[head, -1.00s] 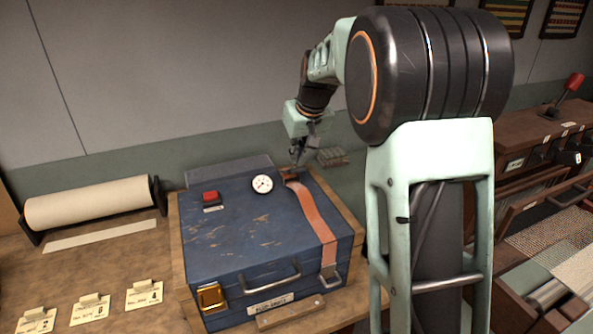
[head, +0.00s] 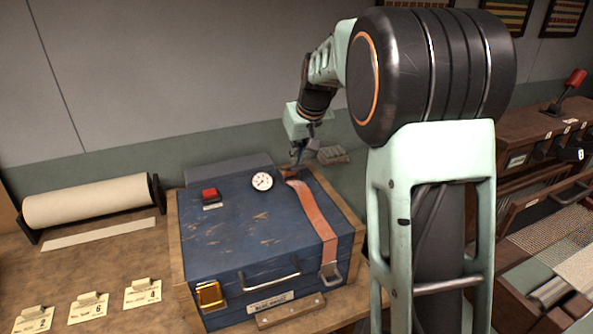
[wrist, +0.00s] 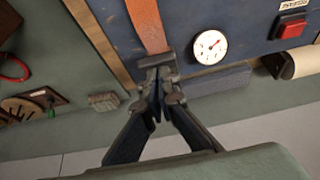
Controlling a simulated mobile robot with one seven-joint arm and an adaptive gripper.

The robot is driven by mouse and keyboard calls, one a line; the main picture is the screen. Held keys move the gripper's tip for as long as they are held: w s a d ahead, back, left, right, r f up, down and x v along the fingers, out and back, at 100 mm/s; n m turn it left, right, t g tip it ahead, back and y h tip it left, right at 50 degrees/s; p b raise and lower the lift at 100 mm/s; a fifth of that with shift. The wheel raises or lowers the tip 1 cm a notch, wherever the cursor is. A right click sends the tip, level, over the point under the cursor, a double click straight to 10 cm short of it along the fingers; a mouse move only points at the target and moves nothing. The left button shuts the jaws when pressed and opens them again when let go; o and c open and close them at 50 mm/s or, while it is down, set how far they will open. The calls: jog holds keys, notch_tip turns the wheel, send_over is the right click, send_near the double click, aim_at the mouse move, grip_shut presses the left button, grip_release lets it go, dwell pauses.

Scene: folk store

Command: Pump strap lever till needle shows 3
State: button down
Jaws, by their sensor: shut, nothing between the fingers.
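An orange strap (head: 318,222) runs over the lid of a blue case (head: 230,235). A small lever fitting (head: 289,173) sits at the strap's back end; it also shows in the wrist view (wrist: 154,60). A white round gauge (head: 262,181) is on the lid beside the strap. In the wrist view the gauge (wrist: 210,47) has a red needle, but its numbers are too small to read. My gripper (head: 296,166) is shut and empty, its fingertips (wrist: 157,82) right at the lever fitting. The fingers partly hide the fitting, and I cannot tell whether they touch it.
A red button (head: 209,194) is on the lid's left part. A handle (head: 272,282) and gold latch (head: 210,295) are on the case's front. A paper roll (head: 90,201) and several tags (head: 88,308) lie to the left. A small grey block (head: 332,155) lies behind the case.

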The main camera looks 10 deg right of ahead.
aim_at(299, 168)
jog(key=shift+s+f+b, duration=0.15)
jog(key=shift+f+b, duration=0.65)
jog(key=shift+f, duration=0.25)
jog(key=shift+s+f+b, duration=0.15)
jog(key=shift+f+b, duration=0.65)
jog(key=shift+f, duration=0.2)
notch_tip(299, 168, up, 10)
jog(key=p, duration=0.7)
jog(key=shift+f, duration=0.25)
jog(key=shift+w, duration=0.1)
jog(key=shift+w+r+b, duration=0.2)
jog(key=shift+r+b, duration=0.15)
jog(key=shift+b, duration=0.65)
notch_tip(299, 168, down, 5)
jog(key=b, duration=0.6)
jog(key=shift+w+r, duration=0.1)
